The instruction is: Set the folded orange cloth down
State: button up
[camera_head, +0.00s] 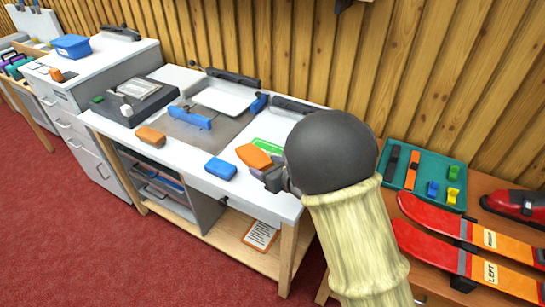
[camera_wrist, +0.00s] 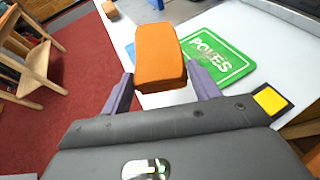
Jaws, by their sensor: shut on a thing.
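The folded orange cloth (camera_wrist: 160,55) is between the two fingers of my gripper (camera_wrist: 162,88) in the wrist view. My gripper is shut on it. In the head view the held cloth (camera_head: 253,156) shows at the right end of the white bench (camera_head: 190,165), beside the green card, and my gripper (camera_head: 268,172) is partly hidden by my own arm. It seems to be above the bench top; I cannot tell how large the gap is. Another orange block-like thing (camera_head: 150,136) lies on the bench to the left.
A green card marked POLES (camera_wrist: 217,58) lies on the bench by the cloth. A blue block (camera_head: 220,168) lies to its left. A grey mat with a blue tool (camera_head: 190,118) is behind. At right are a teal tray (camera_head: 428,164) and red skis (camera_head: 440,254).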

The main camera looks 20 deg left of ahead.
dwell(0.3)
send_over(268, 194)
notch_tip(268, 194, down, 6)
jog(key=shift+s+a+f, duration=0.1)
dwell(0.3)
jog(key=shift+f, duration=1.85)
jog(key=shift+f, duration=0.1)
jog(key=o, duration=1)
jog(key=shift+c, duration=0.2)
